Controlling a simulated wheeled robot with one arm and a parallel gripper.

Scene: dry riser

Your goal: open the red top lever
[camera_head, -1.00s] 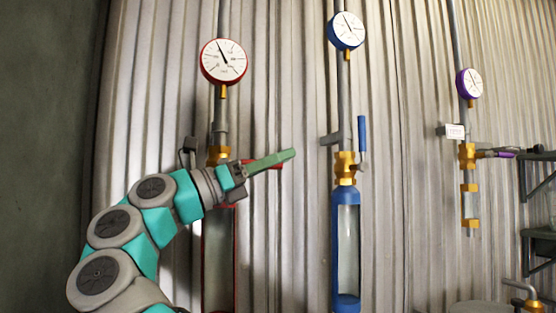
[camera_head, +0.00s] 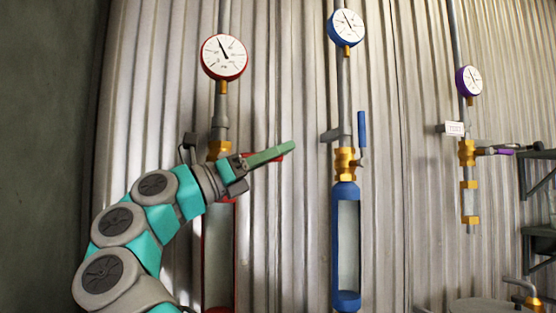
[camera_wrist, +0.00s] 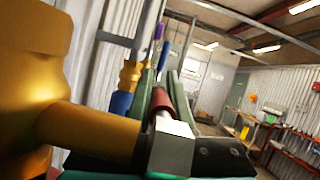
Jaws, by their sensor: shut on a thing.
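The red top lever (camera_head: 279,157) sticks out to the right of the brass valve (camera_head: 218,149) on the red column. In the camera_head view it is mostly hidden behind my gripper (camera_head: 290,147), with a small red part showing near the fingertips. In the camera_wrist view the red lever (camera_wrist: 162,102) lies between the green fingers of my gripper (camera_wrist: 161,85), which is shut on it. The lever's metal base and the brass valve (camera_wrist: 85,125) fill the near left of that view. The lever points roughly sideways.
A red gauge (camera_head: 224,57) sits above, and a red sight tube (camera_head: 219,255) below. To the right stand a blue column (camera_head: 346,245) with an upright blue lever (camera_head: 362,130) and a purple gauge (camera_head: 469,81). Corrugated wall lies close behind.

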